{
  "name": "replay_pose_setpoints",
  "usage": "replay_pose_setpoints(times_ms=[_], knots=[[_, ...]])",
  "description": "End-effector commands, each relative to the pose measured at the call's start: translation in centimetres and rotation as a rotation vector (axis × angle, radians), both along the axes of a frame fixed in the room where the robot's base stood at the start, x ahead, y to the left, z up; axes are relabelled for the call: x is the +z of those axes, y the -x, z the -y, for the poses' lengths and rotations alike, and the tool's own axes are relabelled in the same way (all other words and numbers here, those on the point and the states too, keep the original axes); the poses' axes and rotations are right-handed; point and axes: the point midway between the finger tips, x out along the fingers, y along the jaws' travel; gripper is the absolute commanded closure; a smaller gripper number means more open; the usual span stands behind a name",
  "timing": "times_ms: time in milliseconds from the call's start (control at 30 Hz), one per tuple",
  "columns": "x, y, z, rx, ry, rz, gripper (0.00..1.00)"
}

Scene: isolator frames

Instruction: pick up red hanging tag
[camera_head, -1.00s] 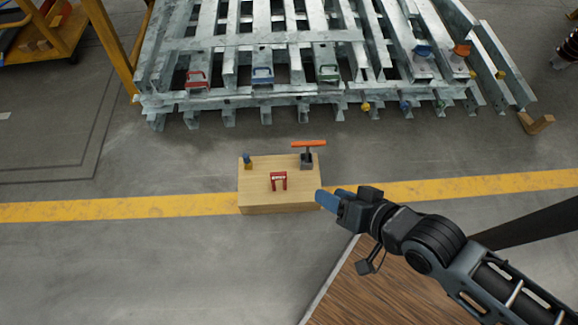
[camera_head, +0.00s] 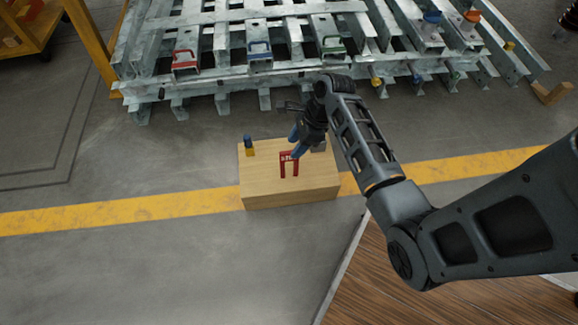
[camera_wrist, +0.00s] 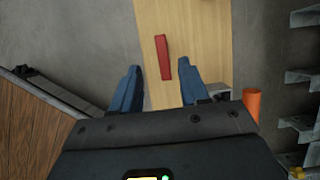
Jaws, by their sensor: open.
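The red hanging tag (camera_head: 289,164) is a small red piece on top of the light wooden box (camera_head: 262,188). In the wrist view the red tag (camera_wrist: 163,57) shows as a narrow red bar, ahead of and between the two blue fingertips. My gripper (camera_head: 296,145) is open and empty, its blue fingers over the box close to the tag's upper end in the head view. In the wrist view my gripper (camera_wrist: 156,78) has its fingers spread to either side of the tag's line. I cannot tell how high the fingers are above the tag.
An orange handle (camera_wrist: 252,104) shows right of my fingers in the wrist view. Behind the box are grey metal frames (camera_head: 220,75) with red, blue and green handles. Bare floor lies left of the box.

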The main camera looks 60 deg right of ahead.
Motion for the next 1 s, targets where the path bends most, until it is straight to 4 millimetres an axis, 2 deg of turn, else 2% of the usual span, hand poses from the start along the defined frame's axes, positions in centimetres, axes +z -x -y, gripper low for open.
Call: replay_pose_setpoints(times_ms=[133,367,667,967,1000], knots=[[-1.7,-0.5,-0.4,0.000,-0.002,-0.002,0.55],[-3.1,-1.0,-0.6,0.000,0.000,0.000,0.55],[-6.6,-2.2,-1.2,0.001,0.001,-0.001,0.55],[-6.8,-2.4,-1.4,0.001,0.002,0.000,0.55],[-6.8,-2.4,-1.4,0.001,0.002,0.000,0.59]])
